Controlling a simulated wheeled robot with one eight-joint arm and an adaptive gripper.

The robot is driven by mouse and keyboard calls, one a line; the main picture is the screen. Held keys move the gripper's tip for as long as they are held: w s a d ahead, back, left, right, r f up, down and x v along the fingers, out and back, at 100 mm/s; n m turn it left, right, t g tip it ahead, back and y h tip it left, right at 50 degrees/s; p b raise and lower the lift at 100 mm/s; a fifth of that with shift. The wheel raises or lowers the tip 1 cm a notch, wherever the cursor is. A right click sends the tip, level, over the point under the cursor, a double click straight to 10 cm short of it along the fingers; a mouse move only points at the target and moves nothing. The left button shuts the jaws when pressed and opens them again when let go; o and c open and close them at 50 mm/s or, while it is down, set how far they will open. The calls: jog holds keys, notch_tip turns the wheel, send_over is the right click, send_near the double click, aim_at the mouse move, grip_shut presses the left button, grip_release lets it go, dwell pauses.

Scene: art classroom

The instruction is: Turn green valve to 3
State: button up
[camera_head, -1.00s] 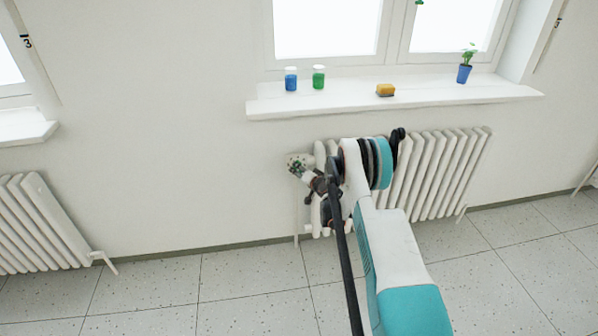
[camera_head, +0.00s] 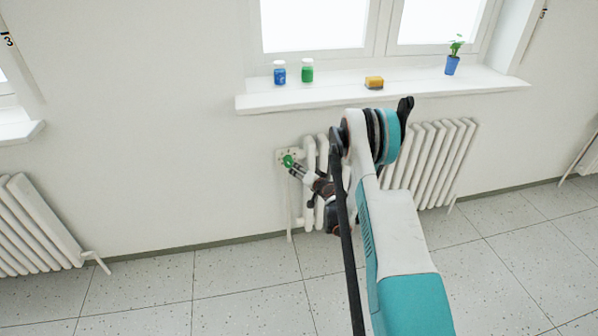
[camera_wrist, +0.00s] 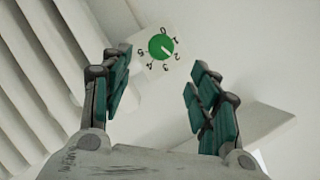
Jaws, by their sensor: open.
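The green valve (camera_wrist: 162,46) is a round knob on a white dial plate (camera_wrist: 146,65) with the numbers 0 to 5 around it. A pale mark shows on the knob, but I cannot tell for sure which number it points to. In the head view the valve (camera_head: 288,161) sits at the left end of the middle radiator. My gripper (camera_wrist: 160,68) is open and empty, with one green-padded finger on each side below the dial. It appears apart from the knob. In the head view my gripper (camera_head: 297,171) is just right of and below the valve, partly hidden by my arm.
The middle radiator (camera_head: 432,165) is close beside and behind my arm. The windowsill (camera_head: 330,97) juts out above, holding a blue jar (camera_head: 279,73), a green jar (camera_head: 307,71), a yellow sponge (camera_head: 374,82) and a potted plant (camera_head: 452,65). The wall left of the valve is clear.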

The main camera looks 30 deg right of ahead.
aim_at(289, 165)
jog(key=a+r+n+g+h+p, duration=0.2)
jog(key=a+n+h+p, duration=0.25)
jog(key=n, duration=0.25)
jog(key=b+x, duration=0.4)
jog(key=x, duration=0.9)
jog(key=shift+s, duration=0.1)
jog(key=shift+w+d+f+b, duration=0.2)
jog(key=shift+w+d+b, duration=0.15)
jog(key=shift+w, duration=0.25)
jog(key=shift+c, duration=0.2)
jog(key=c, duration=1)
